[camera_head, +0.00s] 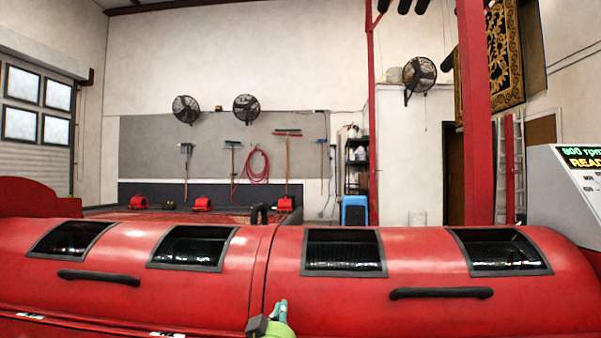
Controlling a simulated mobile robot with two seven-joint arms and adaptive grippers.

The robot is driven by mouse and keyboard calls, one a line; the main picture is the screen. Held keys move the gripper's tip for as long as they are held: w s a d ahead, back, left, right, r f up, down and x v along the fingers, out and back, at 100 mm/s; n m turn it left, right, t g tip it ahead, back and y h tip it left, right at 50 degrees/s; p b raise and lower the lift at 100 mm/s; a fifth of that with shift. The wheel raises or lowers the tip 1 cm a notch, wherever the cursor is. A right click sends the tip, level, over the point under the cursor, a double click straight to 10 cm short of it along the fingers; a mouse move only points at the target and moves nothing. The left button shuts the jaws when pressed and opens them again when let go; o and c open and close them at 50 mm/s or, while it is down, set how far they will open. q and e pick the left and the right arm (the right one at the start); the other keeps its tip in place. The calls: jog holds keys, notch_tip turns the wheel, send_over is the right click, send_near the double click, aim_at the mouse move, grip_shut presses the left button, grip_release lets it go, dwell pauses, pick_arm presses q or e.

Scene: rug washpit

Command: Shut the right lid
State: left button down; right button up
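The right lid (420,265) is a curved red cover with two dark windows and a black handle (441,293). It lies down over the red machine, about level with the left lid beside it. Its lower front edge is mostly cut off by the bottom of the picture, so I cannot tell whether it is fully seated. My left gripper (272,318) shows at the bottom centre, in front of the seam between the lids, left of the right lid's handle. Only a small part of it shows, so its opening is unclear. My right gripper is not in view.
The left lid (130,258) also lies down, with its own black handle (98,277). A grey control console (572,200) with a lit display stands at the right.

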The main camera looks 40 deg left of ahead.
pick_arm(q)
jog(key=shift+f, duration=0.1)
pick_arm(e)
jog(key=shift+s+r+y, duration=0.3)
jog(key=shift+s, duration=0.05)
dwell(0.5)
pick_arm(q)
notch_tip(320, 180, up, 2)
jog(key=shift+r+p, duration=0.2)
jog(key=shift+p, duration=0.9)
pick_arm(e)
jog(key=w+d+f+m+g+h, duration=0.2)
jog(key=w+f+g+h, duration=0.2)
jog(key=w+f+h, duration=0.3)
pick_arm(q)
jog(key=p+v, duration=0.2)
jog(key=v, duration=0.7)
jog(key=shift+s+d+r, duration=0.15)
jog(key=shift+s+d, duration=0.05)
jog(key=shift+s, duration=0.15)
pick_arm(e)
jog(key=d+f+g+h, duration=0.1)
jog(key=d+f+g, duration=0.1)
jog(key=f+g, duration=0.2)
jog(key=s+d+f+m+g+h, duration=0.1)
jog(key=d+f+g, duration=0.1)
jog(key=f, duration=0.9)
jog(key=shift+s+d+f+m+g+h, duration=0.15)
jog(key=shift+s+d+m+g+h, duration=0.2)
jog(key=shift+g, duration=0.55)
